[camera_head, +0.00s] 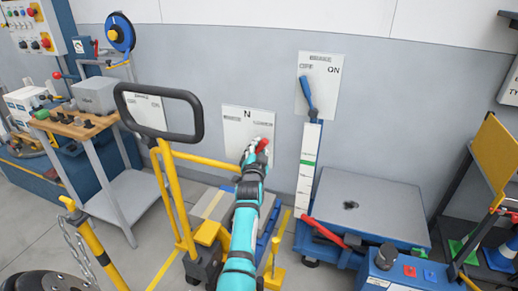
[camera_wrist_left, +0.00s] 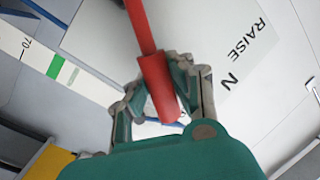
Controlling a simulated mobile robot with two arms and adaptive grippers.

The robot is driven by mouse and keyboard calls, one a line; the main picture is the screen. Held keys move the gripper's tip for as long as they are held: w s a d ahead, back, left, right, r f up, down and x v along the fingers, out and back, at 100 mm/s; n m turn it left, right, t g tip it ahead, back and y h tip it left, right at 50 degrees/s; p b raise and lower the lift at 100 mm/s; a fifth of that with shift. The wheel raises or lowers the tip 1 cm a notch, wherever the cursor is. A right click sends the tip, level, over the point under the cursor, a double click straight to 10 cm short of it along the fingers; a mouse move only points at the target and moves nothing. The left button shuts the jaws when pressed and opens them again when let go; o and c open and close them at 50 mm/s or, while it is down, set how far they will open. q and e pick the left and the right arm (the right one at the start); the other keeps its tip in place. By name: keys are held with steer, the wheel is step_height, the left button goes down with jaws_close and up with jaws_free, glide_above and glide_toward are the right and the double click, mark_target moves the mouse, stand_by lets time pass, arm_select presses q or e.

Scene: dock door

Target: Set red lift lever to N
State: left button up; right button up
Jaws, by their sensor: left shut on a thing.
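The red lift lever (camera_head: 263,145) sits on a white wall plate (camera_head: 235,131) marked N at its top, with smaller labels to the left and right. Its red grip leans to the right of the N, toward the right-hand label. My left gripper (camera_head: 254,152) is at the lever's end. In the left wrist view the fingers (camera_wrist_left: 160,95) are shut around the red grip (camera_wrist_left: 157,80), and the plate shows the words RAISE and N (camera_wrist_left: 233,79). The lever's pivot is hidden by my gripper in the head view. My right gripper is not in view.
A blue lever (camera_head: 308,92) on an OFF/ON plate (camera_head: 330,70) is right of the red lever. A yellow pallet truck with a black handle (camera_head: 160,88) stands left of my arm. A grey-topped lift table (camera_head: 370,205) stands at the right.

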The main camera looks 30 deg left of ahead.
arm_select(q)
jaws_close()
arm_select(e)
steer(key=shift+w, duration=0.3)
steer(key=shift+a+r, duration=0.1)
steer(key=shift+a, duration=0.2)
